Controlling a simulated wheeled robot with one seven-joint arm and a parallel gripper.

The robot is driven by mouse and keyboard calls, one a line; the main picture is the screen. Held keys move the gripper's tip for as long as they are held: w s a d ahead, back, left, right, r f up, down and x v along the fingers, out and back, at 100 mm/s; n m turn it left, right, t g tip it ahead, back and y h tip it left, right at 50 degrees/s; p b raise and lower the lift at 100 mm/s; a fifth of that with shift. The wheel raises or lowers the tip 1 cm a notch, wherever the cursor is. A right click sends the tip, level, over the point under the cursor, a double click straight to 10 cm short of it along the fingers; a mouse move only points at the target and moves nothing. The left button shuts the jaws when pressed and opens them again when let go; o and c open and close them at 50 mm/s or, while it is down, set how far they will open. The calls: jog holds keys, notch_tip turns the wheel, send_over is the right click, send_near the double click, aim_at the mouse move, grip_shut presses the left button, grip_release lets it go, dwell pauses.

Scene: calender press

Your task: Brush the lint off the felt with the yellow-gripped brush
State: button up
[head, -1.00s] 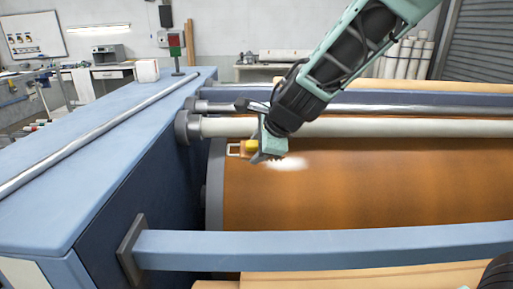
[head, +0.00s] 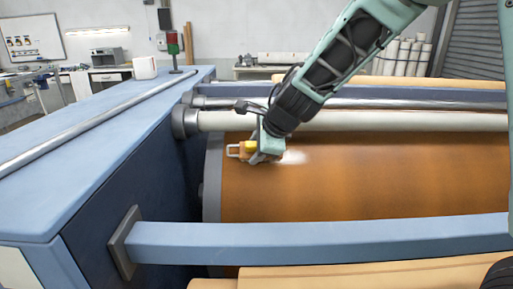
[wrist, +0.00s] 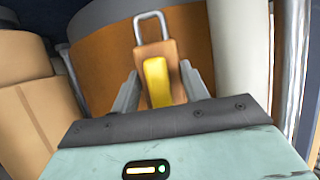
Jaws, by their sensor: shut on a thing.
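The yellow-gripped brush (head: 248,147) has an orange-brown body, a yellow grip and a metal loop at its left end. My gripper (wrist: 157,88) is shut on the yellow grip (wrist: 157,82), one finger on each side, in the wrist view. In the head view my gripper (head: 262,153) holds the brush at the upper left part of the orange-brown felt (head: 350,185) on the big roller. A pale lint patch (head: 293,157) lies on the felt just right of the brush. Whether the bristles touch the felt is hidden.
A blue crossbar (head: 320,240) runs in front of the felt roller. A pale roller (head: 400,121) and a metal bar lie behind it. The blue side frame (head: 90,130) stands at the left, with a white mug-like object (head: 145,68) on top.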

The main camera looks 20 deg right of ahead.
jog(key=shift+w+d+f+b, duration=0.15)
jog(key=shift+w+f+b, duration=0.35)
jog(key=shift+f+b, duration=0.3)
jog(key=shift+d, duration=0.1)
dwell(0.3)
